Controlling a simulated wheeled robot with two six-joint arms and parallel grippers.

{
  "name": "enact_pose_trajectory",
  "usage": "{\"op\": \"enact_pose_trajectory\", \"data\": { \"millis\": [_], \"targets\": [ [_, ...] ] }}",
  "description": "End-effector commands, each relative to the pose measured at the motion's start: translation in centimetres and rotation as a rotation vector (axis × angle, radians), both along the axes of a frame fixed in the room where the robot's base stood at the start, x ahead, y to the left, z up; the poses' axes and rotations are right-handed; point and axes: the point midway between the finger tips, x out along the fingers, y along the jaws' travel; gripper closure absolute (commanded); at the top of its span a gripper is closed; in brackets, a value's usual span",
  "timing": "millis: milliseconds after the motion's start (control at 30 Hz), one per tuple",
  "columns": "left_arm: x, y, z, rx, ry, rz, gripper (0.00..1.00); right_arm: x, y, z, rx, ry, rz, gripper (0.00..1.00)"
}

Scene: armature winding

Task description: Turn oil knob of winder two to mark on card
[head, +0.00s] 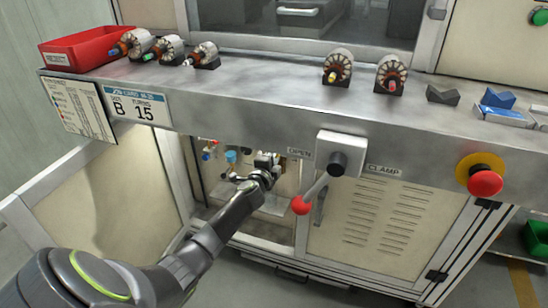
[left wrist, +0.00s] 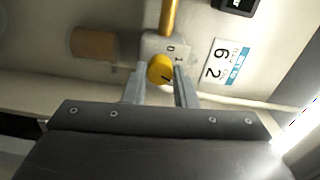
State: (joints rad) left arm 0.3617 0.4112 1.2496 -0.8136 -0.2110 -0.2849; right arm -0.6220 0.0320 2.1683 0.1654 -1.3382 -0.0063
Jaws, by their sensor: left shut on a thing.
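The yellow oil knob (left wrist: 158,66) sits on a pale block (left wrist: 166,46) with small marks that look like 0 and I. A short dark line on the knob points to the lower right. My left gripper (left wrist: 160,75) is shut on the knob, one finger on each side. In the head view my left gripper (head: 266,170) reaches into the open lower cabinet, and the knob is hidden there. A white and blue card (left wrist: 222,61) right of the block shows a large 6 and 2, turned sideways. My right gripper is in neither view.
A lever with a red ball (head: 301,205) hangs close to the right of my left arm. A red stop button (head: 485,182) is farther right. Armatures (head: 338,66) and a red tray (head: 85,50) stand on the ledge above. A card (head: 140,106) reads B 15.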

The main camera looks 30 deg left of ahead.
Motion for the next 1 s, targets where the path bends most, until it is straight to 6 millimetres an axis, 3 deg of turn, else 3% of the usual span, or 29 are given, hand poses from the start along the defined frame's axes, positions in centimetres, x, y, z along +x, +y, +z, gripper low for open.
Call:
{"op": "enact_pose_trajectory", "data": {
  "millis": [67, 100, 267, 667, 767, 1000],
  "targets": [
    [0.0, -0.1, -0.2, -0.002, 0.001, -0.001, 0.98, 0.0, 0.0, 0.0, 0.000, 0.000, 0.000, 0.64],
    [0.0, -0.1, -0.2, -0.002, 0.001, -0.001, 0.74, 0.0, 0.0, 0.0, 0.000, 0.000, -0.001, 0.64],
    [0.0, 0.0, -0.1, -0.003, 0.001, 0.000, 0.53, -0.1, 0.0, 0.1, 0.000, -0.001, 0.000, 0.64],
    [-0.7, -0.1, 0.0, -0.002, 0.001, 0.000, 0.53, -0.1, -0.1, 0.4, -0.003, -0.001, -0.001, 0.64],
    [-1.8, -0.4, 0.1, -0.004, 0.002, 0.000, 0.53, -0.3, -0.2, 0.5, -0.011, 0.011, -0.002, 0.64],
    [-6.3, -1.5, 0.2, -0.004, 0.002, 0.000, 0.53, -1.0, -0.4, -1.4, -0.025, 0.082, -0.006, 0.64]
  ]
}}
